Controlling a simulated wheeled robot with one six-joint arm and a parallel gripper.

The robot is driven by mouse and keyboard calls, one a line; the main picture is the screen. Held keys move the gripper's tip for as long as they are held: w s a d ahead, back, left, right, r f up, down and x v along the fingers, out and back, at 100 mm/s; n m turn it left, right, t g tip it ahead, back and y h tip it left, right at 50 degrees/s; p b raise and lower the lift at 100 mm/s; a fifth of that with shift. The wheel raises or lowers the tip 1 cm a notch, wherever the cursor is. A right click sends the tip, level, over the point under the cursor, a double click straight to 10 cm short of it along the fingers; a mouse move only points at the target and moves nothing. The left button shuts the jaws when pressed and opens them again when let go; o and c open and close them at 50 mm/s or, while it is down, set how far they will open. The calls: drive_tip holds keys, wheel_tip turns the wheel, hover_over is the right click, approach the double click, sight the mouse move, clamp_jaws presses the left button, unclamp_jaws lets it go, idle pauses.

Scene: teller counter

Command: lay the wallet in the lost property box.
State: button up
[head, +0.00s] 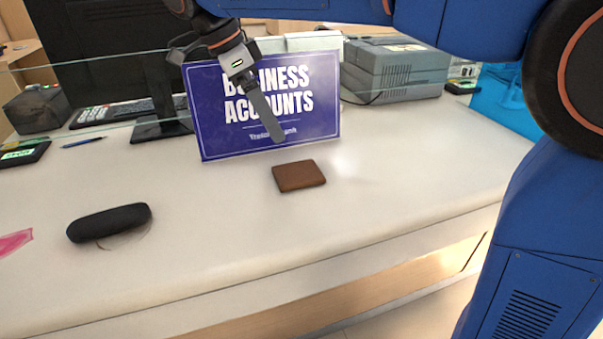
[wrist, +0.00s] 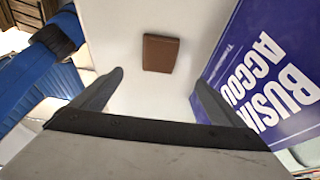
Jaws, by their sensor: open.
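The brown wallet (head: 299,176) lies flat on the pale counter in front of the blue sign, and it also shows in the wrist view (wrist: 160,53), beyond and roughly between my fingertips. My gripper (head: 274,136) is open and empty, above the counter in front of the sign and apart from the wallet; its two spread fingers show in the wrist view (wrist: 157,80). A bright blue container (head: 508,103) stands at the right end of the counter, partly hidden by my arm. I cannot tell whether it is the lost property box.
The "Business Accounts" sign (head: 265,106) stands close behind the wallet. A black glasses case (head: 109,222) lies to the left. A grey machine (head: 396,70), a keyboard (head: 112,112) and a glass screen are behind. The counter right of the wallet is clear.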

sight(297, 172)
drive_tip(key=x, duration=1.5)
drive_tip(key=shift+a+f, duration=0.1)
drive_tip(key=shift+f, duration=0.25)
drive_tip(key=c, duration=1.3)
